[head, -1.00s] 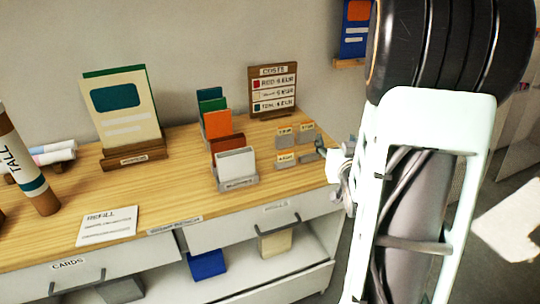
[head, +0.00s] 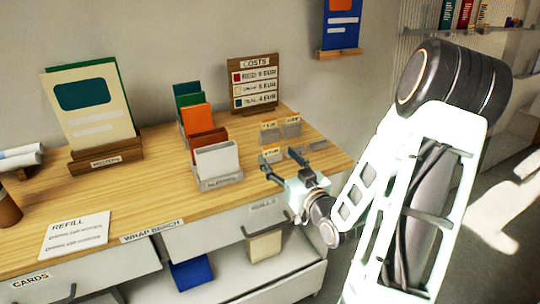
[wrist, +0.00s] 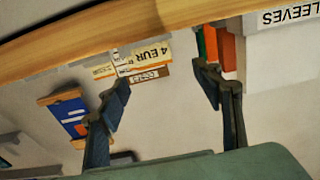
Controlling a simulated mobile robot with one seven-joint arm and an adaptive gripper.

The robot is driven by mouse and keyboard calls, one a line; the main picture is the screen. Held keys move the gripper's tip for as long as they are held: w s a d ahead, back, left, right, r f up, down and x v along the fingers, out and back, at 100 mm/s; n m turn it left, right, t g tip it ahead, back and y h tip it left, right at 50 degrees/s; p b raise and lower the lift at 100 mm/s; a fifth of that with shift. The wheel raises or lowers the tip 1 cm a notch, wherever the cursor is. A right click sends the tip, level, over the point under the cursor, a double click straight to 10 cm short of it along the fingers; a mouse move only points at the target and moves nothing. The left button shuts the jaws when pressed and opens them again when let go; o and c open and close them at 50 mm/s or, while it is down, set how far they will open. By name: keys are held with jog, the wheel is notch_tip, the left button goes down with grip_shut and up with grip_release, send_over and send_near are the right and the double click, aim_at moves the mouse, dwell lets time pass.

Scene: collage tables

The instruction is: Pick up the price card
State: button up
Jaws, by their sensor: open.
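Small price cards stand in holders at the right end of the wooden bench: a front one (head: 271,152) and two behind it, left (head: 268,127) and right (head: 292,122). My gripper (head: 292,158) is open and empty at the bench's right front edge, its fingers pointing at the cards. In the wrist view, which is upside down, a card reading "4 EUR" (wrist: 152,52) shows beyond the open fingertips (wrist: 164,77), between them sideways. The fingers appear apart from it. Its holder is partly hidden by the bench edge.
The costs board (head: 254,84) stands behind the price cards. A sleeves rack (head: 217,162) with coloured cards is just left of them. A blue poster (head: 341,22) hangs behind.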

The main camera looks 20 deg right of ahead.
aim_at(272, 147)
jog(key=w, duration=0.6)
jog(key=shift+w+d+f, duration=0.1)
jog(key=shift+w+d, duration=0.15)
jog(key=shift+w, duration=0.15)
jog(key=c, duration=0.9)
